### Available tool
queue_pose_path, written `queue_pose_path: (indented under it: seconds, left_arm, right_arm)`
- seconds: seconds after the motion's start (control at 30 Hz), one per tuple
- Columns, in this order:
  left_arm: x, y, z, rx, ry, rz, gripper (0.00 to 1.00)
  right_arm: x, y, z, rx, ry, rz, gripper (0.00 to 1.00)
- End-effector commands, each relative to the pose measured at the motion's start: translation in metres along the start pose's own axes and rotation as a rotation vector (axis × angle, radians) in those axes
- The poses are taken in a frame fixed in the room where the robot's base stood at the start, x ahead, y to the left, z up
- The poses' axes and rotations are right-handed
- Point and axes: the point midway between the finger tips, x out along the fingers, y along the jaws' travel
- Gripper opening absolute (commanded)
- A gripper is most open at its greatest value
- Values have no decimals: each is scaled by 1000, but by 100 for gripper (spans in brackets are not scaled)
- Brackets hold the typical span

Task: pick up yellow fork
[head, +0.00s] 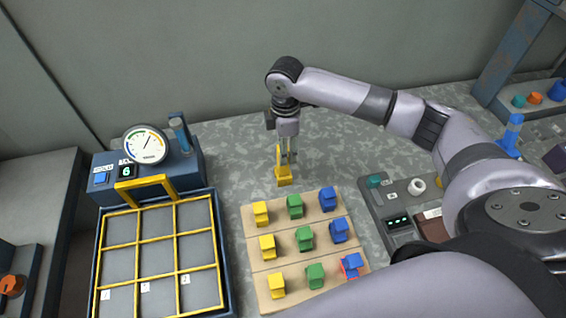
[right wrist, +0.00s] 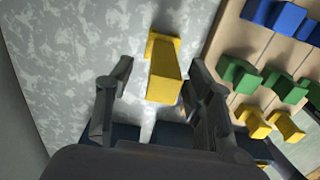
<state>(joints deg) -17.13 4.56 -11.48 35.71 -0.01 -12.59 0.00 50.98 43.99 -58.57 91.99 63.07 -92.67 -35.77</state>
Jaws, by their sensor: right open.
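The yellow fork (head: 283,177) stands on the mottled grey worktop, behind the wooden board. My right gripper (head: 288,153) points down right at it, with the fork's upright part beside the fingers in the head view. In the right wrist view the fork (right wrist: 166,72) shows ahead of and between the two spread fingers of my right gripper (right wrist: 161,68), nearer the right finger. The gripper is open and holds nothing; I cannot tell whether a finger touches the fork. My left gripper is not in view.
A wooden board (head: 286,244) with several yellow, green and blue blocks stands just in front. A blue tray with a yellow grid (head: 137,241) and a dial gauge (head: 145,145) are at left. A dark device (head: 399,228) is at right. The worktop behind the fork is clear.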

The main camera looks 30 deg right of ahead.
Motion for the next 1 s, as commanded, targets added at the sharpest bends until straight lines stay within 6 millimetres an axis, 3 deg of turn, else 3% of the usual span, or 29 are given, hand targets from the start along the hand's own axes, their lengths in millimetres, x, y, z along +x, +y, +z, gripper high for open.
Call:
queue_pose_path:
  seconds: [0.33,0.63,1.0]
  left_arm:
    - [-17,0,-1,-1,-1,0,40]
    - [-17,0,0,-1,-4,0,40]
    - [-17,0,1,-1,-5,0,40]
  right_arm:
    - [44,-5,-6,-1,-2,-4,48]
    - [51,-5,-6,-1,-1,0,48]
    - [51,-5,-6,-1,-1,-1,24]
